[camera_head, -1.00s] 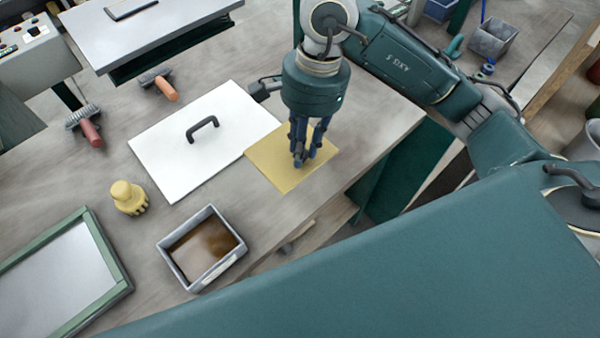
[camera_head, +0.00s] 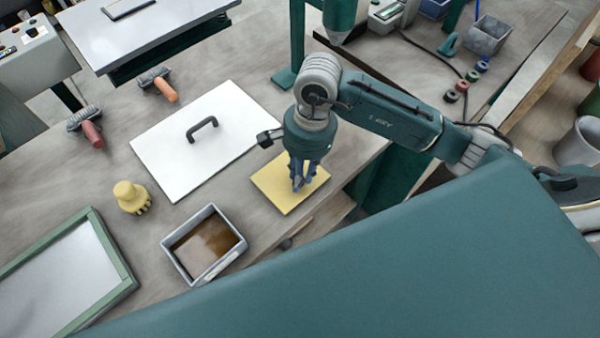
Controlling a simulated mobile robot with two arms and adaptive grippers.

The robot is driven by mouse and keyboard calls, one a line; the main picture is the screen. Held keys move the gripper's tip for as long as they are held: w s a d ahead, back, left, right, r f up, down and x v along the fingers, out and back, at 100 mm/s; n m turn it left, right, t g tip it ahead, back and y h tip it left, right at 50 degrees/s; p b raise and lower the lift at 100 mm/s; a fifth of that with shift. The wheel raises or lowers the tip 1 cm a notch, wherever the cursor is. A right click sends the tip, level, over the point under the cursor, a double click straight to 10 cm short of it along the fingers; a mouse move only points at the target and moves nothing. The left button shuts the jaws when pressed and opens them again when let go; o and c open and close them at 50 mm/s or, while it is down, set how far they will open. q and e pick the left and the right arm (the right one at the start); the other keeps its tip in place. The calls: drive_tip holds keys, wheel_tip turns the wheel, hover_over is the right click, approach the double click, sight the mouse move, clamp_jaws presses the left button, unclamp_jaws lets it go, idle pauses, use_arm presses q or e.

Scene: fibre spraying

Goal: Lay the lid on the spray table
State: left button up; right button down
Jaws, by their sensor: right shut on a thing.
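The lid looks to be the white flat panel (camera_head: 180,158) with a black handle (camera_head: 202,129), lying flat on the grey bench. The spray table may be the raised white-topped table (camera_head: 150,35) at the upper left; I cannot tell for sure. My right gripper (camera_head: 298,182) points down and is shut on a thin yellow sheet (camera_head: 278,192), to the right of the panel and apart from it in the picture. I cannot tell whether the sheet touches the bench. My left gripper is not in view.
A grey tray (camera_head: 236,252) of brown liquid, a yellow knob-like tool (camera_head: 131,196) and a green-framed screen (camera_head: 121,287) lie at the lower left. A green stand (camera_head: 285,77) rises behind my arm.

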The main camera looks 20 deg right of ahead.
drive_tip(key=shift+f, duration=0.15)
drive_tip(key=c, duration=1.5)
unclamp_jaws()
drive_tip(key=shift+r, duration=0.45)
drive_tip(key=r+b, duration=0.1)
drive_tip(key=r, duration=0.2)
drive_tip(key=d+r+b, duration=0.1)
drive_tip(key=r, duration=0.3)
drive_tip(key=r+b, duration=0.1)
drive_tip(key=r, duration=0.3)
drive_tip(key=shift+w+d+r, duration=0.2)
drive_tip(key=shift+w+d, duration=0.05)
drive_tip(key=shift+d, duration=0.1)
